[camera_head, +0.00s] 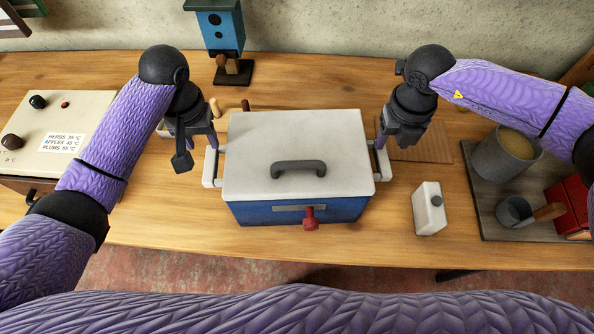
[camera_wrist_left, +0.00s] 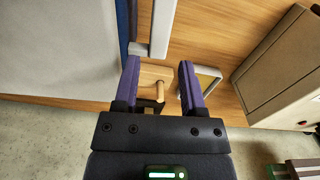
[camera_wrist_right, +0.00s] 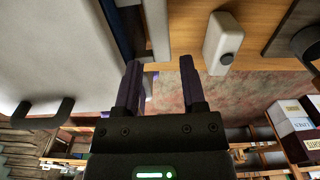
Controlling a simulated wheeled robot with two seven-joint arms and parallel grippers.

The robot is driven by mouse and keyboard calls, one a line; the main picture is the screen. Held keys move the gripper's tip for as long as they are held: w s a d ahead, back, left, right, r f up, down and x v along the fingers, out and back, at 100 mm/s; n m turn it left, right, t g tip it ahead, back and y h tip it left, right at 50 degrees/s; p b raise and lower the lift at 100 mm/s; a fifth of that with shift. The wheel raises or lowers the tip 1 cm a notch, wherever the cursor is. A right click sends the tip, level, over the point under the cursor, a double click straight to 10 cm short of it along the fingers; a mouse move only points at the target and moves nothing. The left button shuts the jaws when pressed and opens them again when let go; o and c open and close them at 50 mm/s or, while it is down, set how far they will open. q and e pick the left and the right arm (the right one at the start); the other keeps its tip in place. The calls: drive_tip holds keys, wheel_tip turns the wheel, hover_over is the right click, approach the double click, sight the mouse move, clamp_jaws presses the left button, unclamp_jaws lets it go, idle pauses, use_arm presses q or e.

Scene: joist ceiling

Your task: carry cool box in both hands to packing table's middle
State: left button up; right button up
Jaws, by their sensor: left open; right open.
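The cool box (camera_head: 298,150) has a white lid with a dark handle, a blue body and a red front tap. It stands on a wooden table (camera_head: 300,250); I cannot tell if this is the packing table. White side handles show left (camera_head: 211,166) and right (camera_head: 382,164). My left gripper (camera_head: 197,148) is open and empty at the left handle, which also shows in the left wrist view (camera_wrist_left: 163,28). My right gripper (camera_head: 387,140) is open and empty at the right handle, also in the right wrist view (camera_wrist_right: 157,30). Contact is not clear.
A control box (camera_head: 60,125) with knobs and a label stands left. A blue birdhouse (camera_head: 222,30) stands behind. A white bottle (camera_head: 429,208) lies right of the cool box. Further right, a dark board (camera_head: 490,200) holds a pot (camera_head: 506,155), a small cup and a red item.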

sight(210, 159)
use_arm(q)
wheel_tip(210, 159, down, 10)
drive_tip(key=shift+r, duration=0.25)
use_arm(e)
wheel_tip(210, 159, down, 10)
drive_tip(key=shift+r, duration=0.2)
use_arm(q)
clamp_jaws()
use_arm(e)
clamp_jaws()
drive_tip(key=shift+a+r, duration=0.1)
idle(0.5)
